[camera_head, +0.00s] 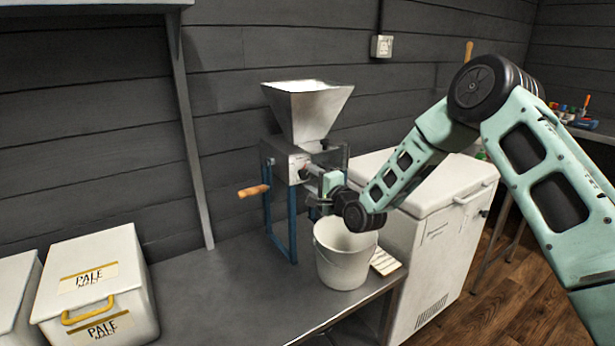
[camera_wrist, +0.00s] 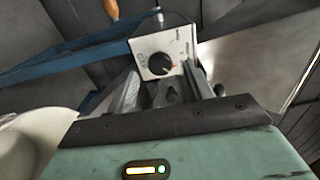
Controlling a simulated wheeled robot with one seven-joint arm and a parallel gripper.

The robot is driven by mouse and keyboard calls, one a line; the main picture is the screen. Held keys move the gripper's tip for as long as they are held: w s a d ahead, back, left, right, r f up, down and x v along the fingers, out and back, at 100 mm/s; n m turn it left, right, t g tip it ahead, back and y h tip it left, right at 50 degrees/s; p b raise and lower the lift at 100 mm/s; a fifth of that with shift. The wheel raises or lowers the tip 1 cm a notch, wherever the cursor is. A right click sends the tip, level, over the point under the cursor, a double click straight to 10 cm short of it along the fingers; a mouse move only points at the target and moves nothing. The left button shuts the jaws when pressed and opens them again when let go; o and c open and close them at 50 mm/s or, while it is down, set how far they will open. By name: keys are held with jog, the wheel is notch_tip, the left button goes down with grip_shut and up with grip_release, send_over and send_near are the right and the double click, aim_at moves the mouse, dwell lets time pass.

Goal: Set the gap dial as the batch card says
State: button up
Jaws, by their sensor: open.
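The grain mill (camera_head: 298,168) has a metal hopper and a blue frame and stands on the bench. In the wrist view its pale front plate (camera_wrist: 181,42) carries the black round gap dial (camera_wrist: 159,64), with small marks around it too blurred to read. My gripper (camera_head: 312,190) is at the mill's right side. In the wrist view my gripper (camera_wrist: 160,78) is open, its two fingers pointing at the dial, one on either side. I cannot tell whether they touch it. A pale flat card (camera_head: 386,262) with faint lines lies beside the bucket; its writing is unreadable.
A white bucket (camera_head: 342,268) stands just below my gripper. The mill's wooden crank handle (camera_head: 254,191) sticks out left. A white chest (camera_head: 440,225) is on the right. Pale malt bins (camera_head: 95,285) are on the left. The middle of the bench (camera_head: 215,300) is clear.

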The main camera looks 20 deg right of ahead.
aim_at(303, 173)
jog(key=shift+x, duration=1.45)
jog(key=c, duration=1)
jog(key=shift+o, duration=0.2)
